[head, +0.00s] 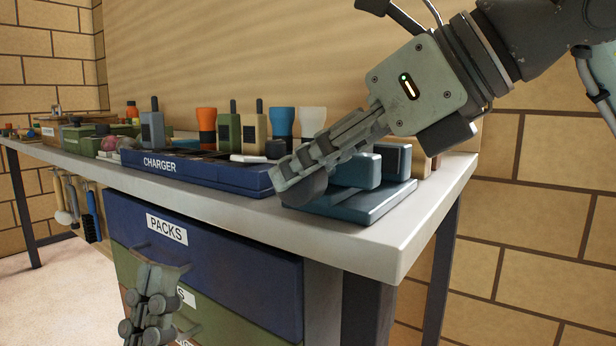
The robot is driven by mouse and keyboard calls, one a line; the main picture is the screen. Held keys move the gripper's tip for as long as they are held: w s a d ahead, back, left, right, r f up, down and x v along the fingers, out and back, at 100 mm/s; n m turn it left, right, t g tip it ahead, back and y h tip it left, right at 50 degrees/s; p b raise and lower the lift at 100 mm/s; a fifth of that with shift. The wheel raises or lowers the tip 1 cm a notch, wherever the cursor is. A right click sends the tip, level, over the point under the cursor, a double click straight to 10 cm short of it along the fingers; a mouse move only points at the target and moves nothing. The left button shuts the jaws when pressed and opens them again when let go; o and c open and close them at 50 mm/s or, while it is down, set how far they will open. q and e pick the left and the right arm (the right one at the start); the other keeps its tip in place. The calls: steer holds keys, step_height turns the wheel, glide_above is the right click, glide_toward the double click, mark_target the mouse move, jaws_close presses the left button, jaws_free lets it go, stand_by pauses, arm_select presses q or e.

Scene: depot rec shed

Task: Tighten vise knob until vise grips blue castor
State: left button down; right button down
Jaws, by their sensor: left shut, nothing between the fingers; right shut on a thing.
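The teal vise (372,205) sits on the right end of the workbench, with upright blocks on a flat base. My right gripper (288,178) reaches in from the upper right and lies across the vise's left side, hiding part of it. Its fingers are shut on a dark rounded knob (312,188), mostly covered by them. I cannot make out the blue castor; the gripper and vise blocks may hide it. My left gripper (150,305) is low at the left, shut and empty, in front of the drawers.
On the workbench (410,225), a blue charger tray (190,172) lies left of the vise. Radios and torches, one orange (207,125), stand behind it. The blue PACKS drawer (215,260) is below. A brick wall stands at right.

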stand_by(0.3)
steer(key=c, duration=1.2)
jaws_free()
steer(key=v, duration=1.2)
steer(key=shift+d, duration=0.1)
